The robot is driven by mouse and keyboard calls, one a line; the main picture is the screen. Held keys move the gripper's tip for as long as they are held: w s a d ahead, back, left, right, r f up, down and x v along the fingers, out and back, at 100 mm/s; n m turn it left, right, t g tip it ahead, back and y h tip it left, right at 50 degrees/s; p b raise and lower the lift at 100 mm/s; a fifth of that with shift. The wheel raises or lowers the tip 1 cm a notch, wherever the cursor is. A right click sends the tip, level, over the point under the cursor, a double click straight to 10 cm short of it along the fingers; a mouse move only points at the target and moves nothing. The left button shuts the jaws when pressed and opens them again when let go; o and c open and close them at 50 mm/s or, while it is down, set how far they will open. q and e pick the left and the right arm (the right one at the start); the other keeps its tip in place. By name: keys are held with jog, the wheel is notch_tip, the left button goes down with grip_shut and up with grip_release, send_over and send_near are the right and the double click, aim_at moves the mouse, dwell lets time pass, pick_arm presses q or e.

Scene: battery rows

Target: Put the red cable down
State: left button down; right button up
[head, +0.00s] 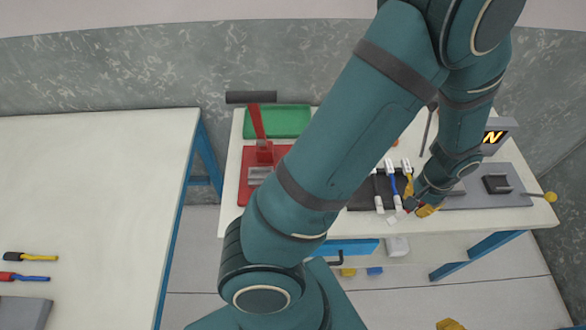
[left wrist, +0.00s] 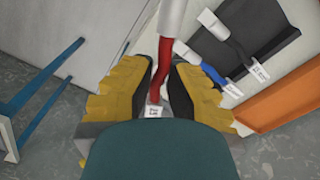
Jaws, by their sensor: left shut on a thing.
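My left gripper (head: 420,207) has yellow fingers and is at the front edge of the far table. In the left wrist view my left gripper (left wrist: 166,90) is shut on the red cable (left wrist: 162,62), which passes between its dark pads. A white end piece (left wrist: 172,18) shows beyond the fingers and a white tag (left wrist: 154,111) nearer. In the head view the red cable is mostly hidden by the gripper. A yellow piece at the bottom edge seems to be my right gripper (head: 450,324).
A red press (head: 262,150) and a green tray (head: 278,120) stand on the far table's left part. A grey plate (head: 505,200) with a black block (head: 497,184) lies at its right. The left table (head: 90,200) holds two coloured items and is mostly clear.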

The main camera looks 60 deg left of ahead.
pick_arm(q)
jog(key=shift+a, duration=0.1)
jog(key=shift+a+r, duration=0.15)
jog(key=shift+a, duration=0.2)
jog(key=s+a+r+n+p, duration=0.1)
jog(key=s+a+r+n, duration=0.1)
jog(key=a, duration=0.5)
jog(key=s+a+r+n+p, duration=0.1)
jog(key=s+a+r+p, duration=0.15)
jog(key=a, duration=0.35)
jog(key=shift+n, duration=0.3)
jog(key=shift+s+a+f+b, duration=0.1)
jog(key=shift+a+f+b, duration=0.3)
jog(key=shift+f, duration=1.2)
jog(key=shift+s+a+f+b, duration=0.1)
jog(key=shift+f+b, duration=0.55)
jog(key=shift+f, duration=1)
jog(key=shift+s+a+f+b, duration=0.15)
jog(key=shift+f+b, duration=0.4)
jog(key=shift+f, duration=1.05)
jog(key=shift+w+f+b, duration=0.1)
jog(key=shift+f+b, duration=0.4)
jog(key=shift+f, duration=0.1)
